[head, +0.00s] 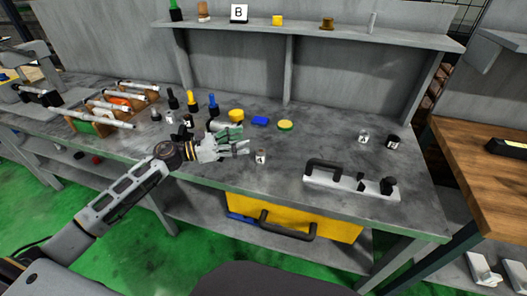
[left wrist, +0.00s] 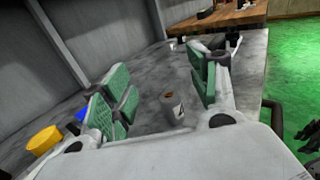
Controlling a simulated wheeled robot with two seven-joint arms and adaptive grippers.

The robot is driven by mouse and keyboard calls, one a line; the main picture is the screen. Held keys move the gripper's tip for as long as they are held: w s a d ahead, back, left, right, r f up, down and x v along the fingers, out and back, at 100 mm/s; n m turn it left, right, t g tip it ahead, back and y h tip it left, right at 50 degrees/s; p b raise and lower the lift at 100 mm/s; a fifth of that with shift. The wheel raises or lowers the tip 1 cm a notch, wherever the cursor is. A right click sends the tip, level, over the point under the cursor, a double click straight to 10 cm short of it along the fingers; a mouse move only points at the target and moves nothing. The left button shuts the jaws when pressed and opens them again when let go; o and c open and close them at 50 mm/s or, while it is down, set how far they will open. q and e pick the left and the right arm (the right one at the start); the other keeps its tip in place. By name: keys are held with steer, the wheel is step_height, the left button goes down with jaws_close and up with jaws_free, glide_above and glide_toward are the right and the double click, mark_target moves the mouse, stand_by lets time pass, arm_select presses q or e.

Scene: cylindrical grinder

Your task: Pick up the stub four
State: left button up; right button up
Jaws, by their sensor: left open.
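The stub four (head: 260,157) is a small grey cylinder with a white label, standing upright on the grey bench near its front edge. In the left wrist view the stub (left wrist: 173,108) shows a dark mark on its label and a brownish spot on top. My left gripper (head: 243,141) is open, with green finger pads, just left of the stub in the head view. In the left wrist view the stub appears between the spread fingers (left wrist: 160,85), apart from both pads.
A grey plate with a black handle (head: 344,180) lies to the right. Other labelled stubs (head: 363,136) stand behind it. Black, yellow and blue upright items (head: 193,103) and a rack of shafts (head: 103,111) stand at left. A yellow-green disc (head: 285,125) lies behind the gripper.

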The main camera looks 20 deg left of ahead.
arm_select(q)
steer(key=shift+w, duration=0.35)
arm_select(e)
steer(key=shift+w, duration=0.3)
arm_select(q)
steer(key=shift+s, duration=0.1)
steer(key=shift+f, duration=0.1)
glide_toward(261, 157)
steer(key=w, duration=0.1)
steer(key=w+d, duration=0.1)
steer(key=w+b, duration=0.1)
steer(key=shift+w+d+r, duration=0.15)
steer(key=shift+d+r, duration=0.1)
steer(key=shift+r, duration=0.1)
steer(key=shift+w+d, duration=0.15)
steer(key=shift+d, duration=0.05)
steer(key=shift+w+d, duration=0.2)
steer(key=shift+d, duration=0.05)
steer(key=shift+w+d, duration=0.2)
steer(key=shift+d, duration=0.1)
steer(key=shift+w+d, duration=0.15)
steer(key=shift+d, duration=0.1)
arm_select(e)
steer(key=shift+w+a+r, duration=0.35)
steer(key=shift+a+r, duration=0.15)
steer(key=shift+r, duration=0.15)
